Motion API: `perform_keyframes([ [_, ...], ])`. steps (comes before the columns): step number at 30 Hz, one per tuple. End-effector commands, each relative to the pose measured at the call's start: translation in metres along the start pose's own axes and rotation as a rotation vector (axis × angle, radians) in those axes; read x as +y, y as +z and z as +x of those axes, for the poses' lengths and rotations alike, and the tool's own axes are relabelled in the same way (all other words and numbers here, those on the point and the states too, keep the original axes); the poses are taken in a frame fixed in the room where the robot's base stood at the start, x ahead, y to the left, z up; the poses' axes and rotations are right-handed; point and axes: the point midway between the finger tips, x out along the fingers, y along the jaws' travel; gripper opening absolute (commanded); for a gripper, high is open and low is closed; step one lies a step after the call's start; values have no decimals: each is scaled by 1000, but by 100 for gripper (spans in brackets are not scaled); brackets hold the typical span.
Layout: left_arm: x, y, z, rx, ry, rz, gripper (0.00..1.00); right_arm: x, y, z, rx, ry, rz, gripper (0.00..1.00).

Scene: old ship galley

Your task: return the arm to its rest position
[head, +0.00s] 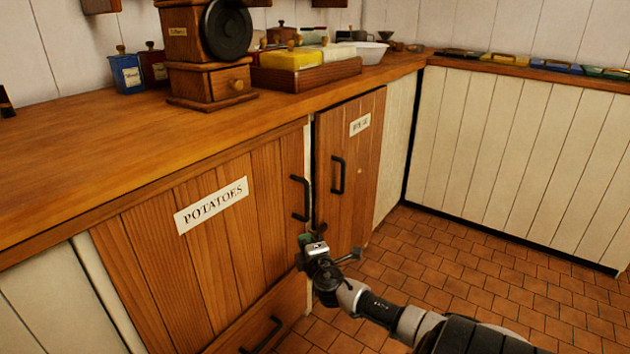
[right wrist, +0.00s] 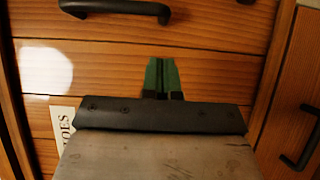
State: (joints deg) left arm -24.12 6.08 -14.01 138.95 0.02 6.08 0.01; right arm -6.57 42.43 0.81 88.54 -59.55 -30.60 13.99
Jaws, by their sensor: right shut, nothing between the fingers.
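My right arm comes in from the lower right in the head view. Its gripper (head: 308,240) is in front of the cabinet, low between the potatoes door (head: 215,240) and the narrower labelled door (head: 345,190). In the right wrist view the two green fingertips (right wrist: 162,75) are together with nothing between them, in front of wood planks. I cannot tell whether they touch the wood. My left gripper is not in view.
Both doors look closed, with dark handles (head: 300,198) (head: 338,175). A drawer handle (head: 262,335) is below. The counter (head: 90,160) carries a coffee grinder (head: 205,85), tins and a wooden tray (head: 305,75). The tiled floor (head: 480,270) at right is clear.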

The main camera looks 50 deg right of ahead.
Motion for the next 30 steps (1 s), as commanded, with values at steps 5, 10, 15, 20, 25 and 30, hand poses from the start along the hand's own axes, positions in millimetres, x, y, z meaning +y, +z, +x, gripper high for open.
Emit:
perform_keyframes([
  [5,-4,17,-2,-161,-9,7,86,0,-1,-33,2,-4,2,0],
  [10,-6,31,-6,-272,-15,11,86,0,0,-57,0,-2,2,0],
  [15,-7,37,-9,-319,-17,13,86,0,0,-68,-1,-1,2,0],
  [20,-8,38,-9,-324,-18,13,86,0,0,-69,0,0,1,0],
  [25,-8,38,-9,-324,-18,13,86,-4,-11,-75,20,-20,38,0],
  [30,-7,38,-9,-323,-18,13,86,-21,-79,-118,150,-154,289,0],
])
